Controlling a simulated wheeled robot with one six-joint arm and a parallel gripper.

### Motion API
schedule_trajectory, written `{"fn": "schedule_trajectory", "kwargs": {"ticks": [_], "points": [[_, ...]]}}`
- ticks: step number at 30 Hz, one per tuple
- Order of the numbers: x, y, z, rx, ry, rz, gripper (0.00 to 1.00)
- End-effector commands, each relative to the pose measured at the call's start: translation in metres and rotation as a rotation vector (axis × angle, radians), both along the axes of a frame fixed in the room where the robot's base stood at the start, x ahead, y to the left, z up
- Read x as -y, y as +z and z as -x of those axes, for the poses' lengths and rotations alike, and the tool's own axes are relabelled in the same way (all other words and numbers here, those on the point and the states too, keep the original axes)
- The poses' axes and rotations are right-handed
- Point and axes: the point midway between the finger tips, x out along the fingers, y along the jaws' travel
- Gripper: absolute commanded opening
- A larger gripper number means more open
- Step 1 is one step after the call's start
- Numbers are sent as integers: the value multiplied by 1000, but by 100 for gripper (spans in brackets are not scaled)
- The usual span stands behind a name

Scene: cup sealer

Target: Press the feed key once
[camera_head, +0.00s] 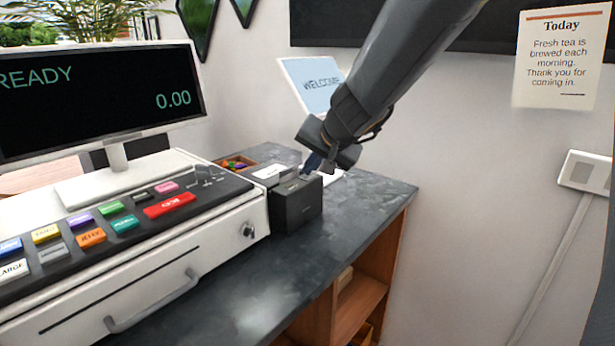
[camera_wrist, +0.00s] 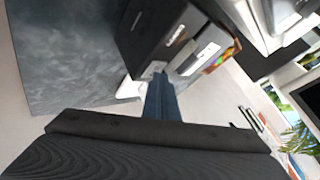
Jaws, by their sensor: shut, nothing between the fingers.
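A dark box-shaped printer (camera_head: 298,206) stands on the counter just right of the cash register, with pale paper (camera_head: 270,172) at its top. In the wrist view the printer (camera_wrist: 150,30) fills the upper middle. My gripper (camera_head: 309,171) is shut and empty, pointing down at the printer's top near its back right edge. In the wrist view its blue-grey fingertips (camera_wrist: 159,80) reach a small light grey patch at the printer's edge. I cannot tell whether they touch it. The feed key cannot be made out clearly; the fingertips may hide it.
The cash register (camera_head: 225,222) with coloured keys and a display reading READY 0.00 (camera_head: 100,95) stands to the left. A welcome sign (camera_head: 312,84) is behind my gripper. A small wooden tray (camera_head: 237,162) lies behind the printer. The dark counter (camera_head: 345,222) is clear on the right.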

Motion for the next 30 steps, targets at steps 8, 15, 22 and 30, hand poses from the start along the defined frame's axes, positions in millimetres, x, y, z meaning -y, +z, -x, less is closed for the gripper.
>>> {"fn": "schedule_trajectory", "kwargs": {"ticks": [8, 15, 22, 30], "points": [[0, -1, 0, -2, 1, 0, 0], [0, 7, 1, -2, 0, 0, 0], [0, 17, 1, -1, 0, 1, 0], [0, 16, 0, -1, 0, 1, 0]]}}
